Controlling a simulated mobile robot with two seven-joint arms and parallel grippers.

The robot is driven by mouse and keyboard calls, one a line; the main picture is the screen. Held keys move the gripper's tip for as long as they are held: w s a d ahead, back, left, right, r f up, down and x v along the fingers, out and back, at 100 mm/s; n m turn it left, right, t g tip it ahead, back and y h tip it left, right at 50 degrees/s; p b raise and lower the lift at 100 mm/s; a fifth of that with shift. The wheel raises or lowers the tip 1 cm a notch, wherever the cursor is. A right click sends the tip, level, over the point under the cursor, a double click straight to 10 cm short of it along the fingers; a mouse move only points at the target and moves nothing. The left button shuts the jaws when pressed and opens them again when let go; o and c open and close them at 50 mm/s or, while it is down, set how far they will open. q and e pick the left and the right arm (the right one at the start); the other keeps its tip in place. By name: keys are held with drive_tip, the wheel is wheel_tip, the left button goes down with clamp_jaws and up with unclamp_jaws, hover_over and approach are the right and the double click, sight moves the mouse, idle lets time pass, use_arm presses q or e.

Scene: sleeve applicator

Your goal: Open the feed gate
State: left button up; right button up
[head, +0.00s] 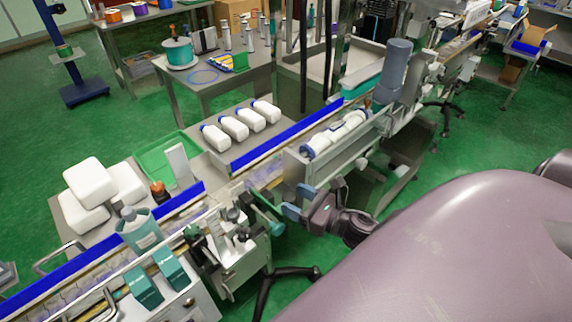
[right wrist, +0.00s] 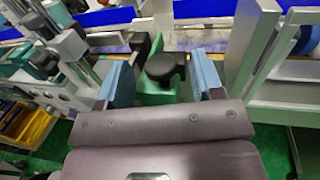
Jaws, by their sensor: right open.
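The feed gate seems to be the green part (head: 264,212) on the near side of the conveyor line. In the right wrist view a green plate (right wrist: 157,98) carries a round black knob (right wrist: 164,67). My right gripper (head: 298,202) has blue finger pads and is just to the right of the green part in the head view. In the right wrist view its pads stand apart, one on each side of the knob, with visible gaps. Whether the knob lies fully between the pads in depth is unclear. My left gripper is not in view.
The conveyor with blue rails (head: 290,131) runs diagonally past the gripper. A metal trough with white bottles (head: 336,136) stands just right of it. A teal bottle (head: 139,229) stands on the line at left. White bottles (head: 233,127) lie on a side table behind.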

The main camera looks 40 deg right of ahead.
drive_tip(key=b+v, duration=0.1)
drive_tip(key=v, duration=0.6)
drive_tip(key=shift+w, duration=0.1)
idle(0.5)
wheel_tip(320, 180, down, 8)
drive_tip(key=d+m+g+h, duration=0.1)
drive_tip(key=m+g+h, duration=0.4)
drive_tip(key=m, duration=2.6)
drive_tip(key=s+a+f+m, duration=0.2)
drive_tip(key=a+f+m, duration=0.3)
drive_tip(key=a+m, duration=0.2)
drive_tip(key=shift+s+a+f+g, duration=0.15)
drive_tip(key=shift+s+a+g, duration=0.15)
drive_tip(key=shift+a, duration=0.7)
